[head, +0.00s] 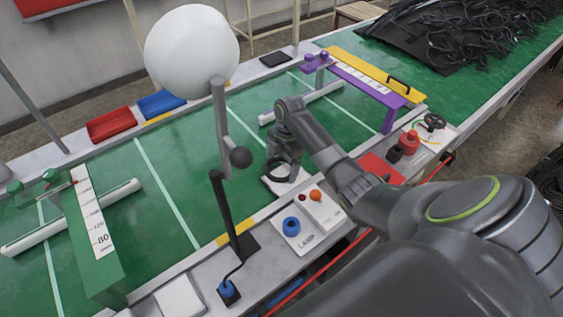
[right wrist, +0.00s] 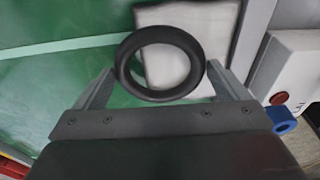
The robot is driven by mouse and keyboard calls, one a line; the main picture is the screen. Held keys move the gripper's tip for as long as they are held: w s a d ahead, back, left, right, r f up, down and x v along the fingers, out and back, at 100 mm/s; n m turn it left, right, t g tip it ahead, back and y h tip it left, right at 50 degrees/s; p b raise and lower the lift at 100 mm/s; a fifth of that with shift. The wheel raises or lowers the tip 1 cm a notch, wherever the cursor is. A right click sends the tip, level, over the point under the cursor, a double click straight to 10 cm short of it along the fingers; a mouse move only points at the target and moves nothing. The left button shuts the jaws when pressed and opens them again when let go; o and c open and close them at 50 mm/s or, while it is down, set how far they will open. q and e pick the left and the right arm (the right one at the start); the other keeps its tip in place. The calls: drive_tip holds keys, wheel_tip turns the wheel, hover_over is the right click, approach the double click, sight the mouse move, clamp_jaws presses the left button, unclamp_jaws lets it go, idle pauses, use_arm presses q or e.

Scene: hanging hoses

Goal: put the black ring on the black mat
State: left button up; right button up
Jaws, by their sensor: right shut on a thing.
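The black ring (right wrist: 160,34) sits between the two fingers of my right gripper (right wrist: 160,80) in the right wrist view, touching both. In the head view, my right gripper (head: 283,158) is over the near edge of the green table, above a white square pad. The ring is hard to separate from the dark gripper there. A small flat black mat (head: 275,59) lies at the far edge of the table, well beyond my gripper. My left gripper is not in view.
A white globe lamp (head: 192,46) on a grey post stands left of my right arm. A yellow and purple gauge bridge (head: 370,80) stands to the right. Red (head: 111,124) and blue (head: 160,104) trays lie at the far edge. Black hoses (head: 480,35) are heaped at far right.

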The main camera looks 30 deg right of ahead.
drive_tip(key=o, duration=0.7)
drive_tip(key=shift+f, duration=0.1)
drive_tip(key=shift+c, duration=0.2)
wheel_tip(320, 180, up, 12)
drive_tip(key=d, duration=0.1)
drive_tip(key=shift+d+p, duration=0.3)
drive_tip(key=shift+d, duration=0.1)
